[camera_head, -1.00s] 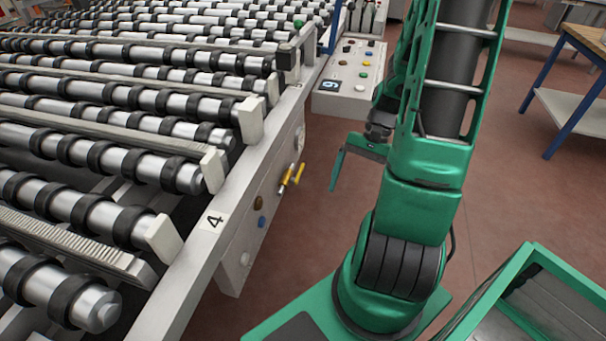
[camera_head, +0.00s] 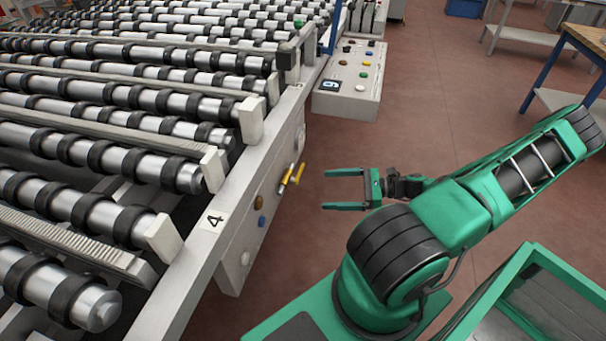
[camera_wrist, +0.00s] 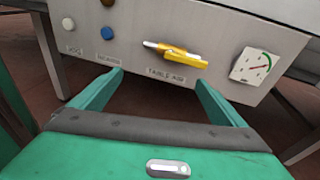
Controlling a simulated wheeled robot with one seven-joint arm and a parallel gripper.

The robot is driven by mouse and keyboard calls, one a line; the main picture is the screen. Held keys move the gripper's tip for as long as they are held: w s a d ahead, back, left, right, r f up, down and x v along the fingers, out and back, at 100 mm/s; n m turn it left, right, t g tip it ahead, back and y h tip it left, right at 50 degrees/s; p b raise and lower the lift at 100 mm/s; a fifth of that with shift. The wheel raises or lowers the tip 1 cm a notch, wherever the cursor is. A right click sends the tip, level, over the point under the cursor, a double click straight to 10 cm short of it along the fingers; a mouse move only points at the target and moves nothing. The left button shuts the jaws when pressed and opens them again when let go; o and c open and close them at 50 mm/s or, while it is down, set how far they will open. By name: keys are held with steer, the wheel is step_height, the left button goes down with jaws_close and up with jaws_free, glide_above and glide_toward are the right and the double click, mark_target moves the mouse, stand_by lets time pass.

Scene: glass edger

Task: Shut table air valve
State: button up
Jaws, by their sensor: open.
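The table air valve has a yellow lever handle (camera_head: 285,181) on the side panel of the roller table (camera_head: 228,212). In the wrist view the yellow handle (camera_wrist: 184,56) points to the right and slightly down, above a label reading "TABLE AIR". My gripper (camera_head: 325,189) is open and empty, a short gap to the right of the valve in the head view, with its fingers pointing at the panel. In the wrist view my gripper (camera_wrist: 160,82) has one finger to each side of the handle, below it, with no contact visible.
A gauge (camera_wrist: 256,66) sits right of the valve. A blue button (camera_wrist: 107,33), a brown button (camera_wrist: 107,2) and a white button (camera_wrist: 68,24) sit left of it. A control box (camera_head: 349,80) stands farther back. Open floor (camera_head: 420,110) lies right of the table.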

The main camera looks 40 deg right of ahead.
mark_target(301, 172)
steer(key=w+a+m+t, duration=0.1)
steer(key=w, duration=0.2)
steer(key=w+a+t, duration=0.1)
steer(key=w, duration=0.2)
steer(key=w+a+r+m+t+h, duration=0.1)
steer(key=w, duration=0.3)
steer(key=shift+w+a+r+m, duration=0.1)
steer(key=shift+a+m, duration=0.2)
steer(key=shift+a, duration=0.05)
